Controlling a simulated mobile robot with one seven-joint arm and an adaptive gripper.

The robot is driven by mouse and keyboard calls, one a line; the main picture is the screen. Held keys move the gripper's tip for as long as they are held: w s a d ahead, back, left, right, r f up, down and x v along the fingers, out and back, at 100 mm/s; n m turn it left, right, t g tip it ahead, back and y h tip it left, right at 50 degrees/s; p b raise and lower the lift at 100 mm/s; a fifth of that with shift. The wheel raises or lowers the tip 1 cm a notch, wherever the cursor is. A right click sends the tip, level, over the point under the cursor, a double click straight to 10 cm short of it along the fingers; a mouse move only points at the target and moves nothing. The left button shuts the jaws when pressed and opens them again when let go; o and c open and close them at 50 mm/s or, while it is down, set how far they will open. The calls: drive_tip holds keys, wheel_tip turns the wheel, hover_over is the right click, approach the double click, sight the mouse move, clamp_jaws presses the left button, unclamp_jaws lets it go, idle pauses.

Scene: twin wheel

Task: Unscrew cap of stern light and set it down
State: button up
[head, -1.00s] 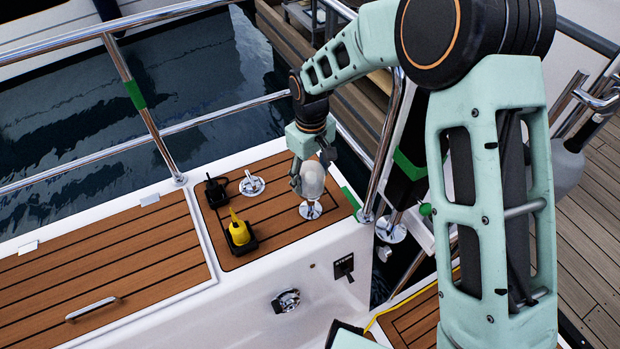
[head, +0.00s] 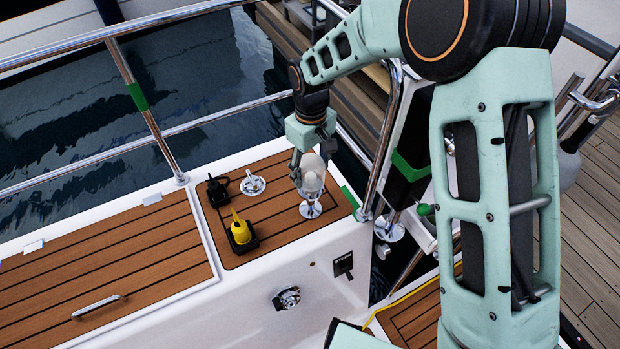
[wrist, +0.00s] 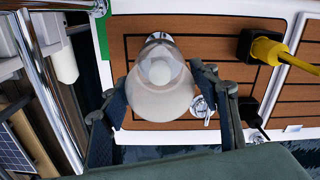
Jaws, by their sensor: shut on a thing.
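The stern light stands on a chrome foot (head: 310,209) at the right end of the teak deck panel; the foot also shows in the wrist view (wrist: 158,37). Its pale, frosted, dome-shaped cap (head: 312,161) is between the fingers of my gripper (head: 309,158). In the wrist view the cap (wrist: 160,103) fills the space between the dark fingertips (wrist: 158,92), one on each side. A pale rounded bulb (head: 312,182) shows below the cap in the head view. I cannot tell whether the cap is fully clear of the light.
A yellow plug (head: 240,231) in a black base, a black fitting (head: 216,191) and a chrome deck fitting (head: 253,184) stand left of the light. A steel rail post (head: 385,140) rises close on the right. The left teak hatch (head: 100,265) has free room.

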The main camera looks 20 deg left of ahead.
sight(312, 161)
drive_tip(key=shift+r, duration=0.35)
drive_tip(key=shift+r+p, duration=1.45)
drive_tip(key=shift+r, duration=0.5)
drive_tip(key=shift+d, duration=0.15)
